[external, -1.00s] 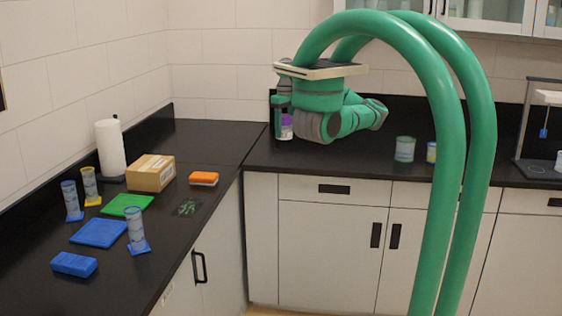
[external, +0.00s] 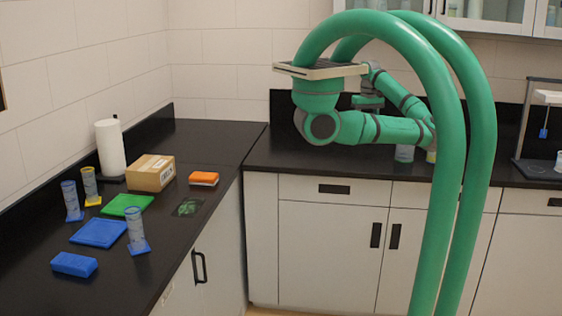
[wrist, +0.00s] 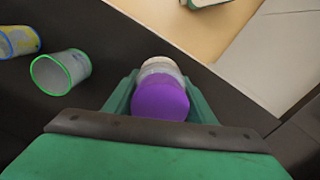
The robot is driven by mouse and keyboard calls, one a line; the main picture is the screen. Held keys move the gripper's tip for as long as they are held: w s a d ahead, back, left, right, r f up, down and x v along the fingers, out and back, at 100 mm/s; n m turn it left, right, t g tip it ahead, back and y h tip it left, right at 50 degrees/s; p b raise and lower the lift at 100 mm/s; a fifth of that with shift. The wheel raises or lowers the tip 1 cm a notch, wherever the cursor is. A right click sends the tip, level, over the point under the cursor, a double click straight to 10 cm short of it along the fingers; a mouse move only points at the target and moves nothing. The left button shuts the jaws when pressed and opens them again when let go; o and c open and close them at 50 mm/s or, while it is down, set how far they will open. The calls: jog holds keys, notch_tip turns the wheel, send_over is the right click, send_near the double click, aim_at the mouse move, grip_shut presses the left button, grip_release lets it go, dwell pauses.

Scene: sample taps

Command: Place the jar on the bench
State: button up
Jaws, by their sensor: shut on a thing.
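The jar (wrist: 160,98) has a purple lid and a pale body. In the wrist view my gripper (wrist: 158,92) is shut on it, one green finger on each side. The external view hides the jar and the fingertips; my arm reaches right along the back bench (external: 295,158) and ends behind my green body tubes. The black bench top also shows in the wrist view (wrist: 30,115), with the jar near its front edge in the picture. I cannot tell whether the jar touches the bench.
A green-rimmed beaker (wrist: 61,72) and a blue-and-yellow one (wrist: 18,41) stand left of the jar in the wrist view. A stand (external: 540,172) is at the far right. The left counter holds a box (external: 150,172), cylinders and coloured blocks. The back bench's left part is clear.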

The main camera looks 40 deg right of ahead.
jog(key=shift+s+d+f, duration=0.1)
jog(key=shift+d+f, duration=0.05)
jog(key=shift+d, duration=0.2)
jog(key=w+d+f, duration=0.2)
jog(key=d, duration=0.1)
jog(key=w+d+f, duration=0.2)
jog(key=d+f, duration=0.1)
jog(key=d, duration=0.1)
jog(key=w+d+f, duration=0.2)
jog(key=d+f, duration=0.1)
jog(key=shift+w+d+f, duration=0.1)
jog(key=shift+d+f, duration=0.05)
jog(key=shift+d, duration=0.25)
jog(key=shift+w+d+f, duration=0.15)
jog(key=shift+d+f, duration=0.15)
jog(key=shift+f, duration=0.15)
jog(key=shift+w+d+f, duration=0.1)
jog(key=shift+d+f, duration=0.05)
jog(key=shift+f, duration=1.6)
jog(key=shift+f, duration=0.1)
jog(key=o, duration=1.1)
jog(key=shift+o, duration=0.2)
